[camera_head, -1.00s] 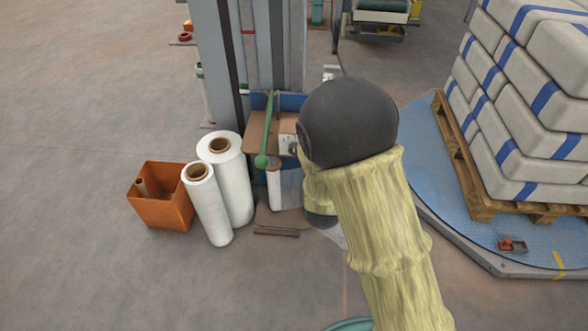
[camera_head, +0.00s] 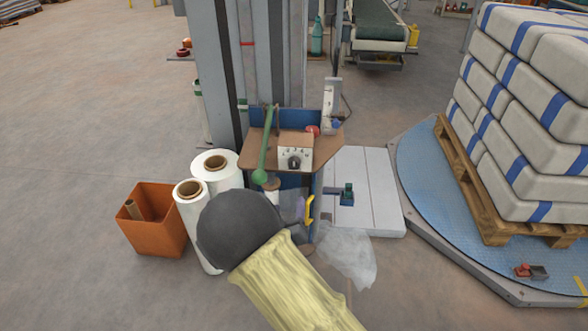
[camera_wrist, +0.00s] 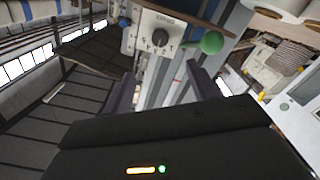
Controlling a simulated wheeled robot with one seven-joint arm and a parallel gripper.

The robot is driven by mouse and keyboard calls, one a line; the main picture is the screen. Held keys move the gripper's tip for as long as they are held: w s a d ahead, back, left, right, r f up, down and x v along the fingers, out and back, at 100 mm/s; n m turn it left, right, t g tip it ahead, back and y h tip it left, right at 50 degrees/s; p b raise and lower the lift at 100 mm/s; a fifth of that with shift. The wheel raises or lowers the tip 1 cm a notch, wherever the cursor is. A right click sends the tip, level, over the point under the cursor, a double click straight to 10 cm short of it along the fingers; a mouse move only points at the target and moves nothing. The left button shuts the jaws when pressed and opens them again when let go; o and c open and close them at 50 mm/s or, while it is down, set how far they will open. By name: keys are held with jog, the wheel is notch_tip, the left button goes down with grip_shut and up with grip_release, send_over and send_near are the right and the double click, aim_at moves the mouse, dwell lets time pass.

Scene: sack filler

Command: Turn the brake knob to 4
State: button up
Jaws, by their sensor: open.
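The brake knob (camera_head: 294,163) is a round black dial on a pale numbered plate, on the front of a small box on the brown shelf. In the wrist view the knob (camera_wrist: 160,37) shows at the upper middle with its scale marks, seen rotated. Its exact setting is too small to read. My gripper (camera_wrist: 160,72) is open and empty. Its two dark fingers point toward the panel, apart from the knob. In the head view my arm's dark rounded joint and pale yellow sleeve stand in front and below the panel, hiding most of the gripper.
A green-knobbed lever (camera_head: 260,175) stands just left of the knob box. A red button (camera_head: 312,131) sits behind it. White film rolls (camera_head: 217,165) and an orange bin (camera_head: 155,220) stand left. A pallet (camera_head: 462,190) of sacks stands right on a blue turntable (camera_head: 420,170).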

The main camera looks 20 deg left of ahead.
aim_at(294, 167)
jog(key=b+x, duration=0.3)
jog(key=x, duration=1.4)
jog(key=shift+s, duration=0.1)
jog(key=shift+c, duration=0.5)
jog(key=c, duration=0.9)
jog(key=shift+f+m, duration=0.1)
jog(key=shift+m, duration=0.3)
jog(key=shift+a+m+b, duration=0.1)
jog(key=shift+m+b, duration=0.9)
jog(key=shift+m, duration=1.5)
jog(key=o, duration=1)
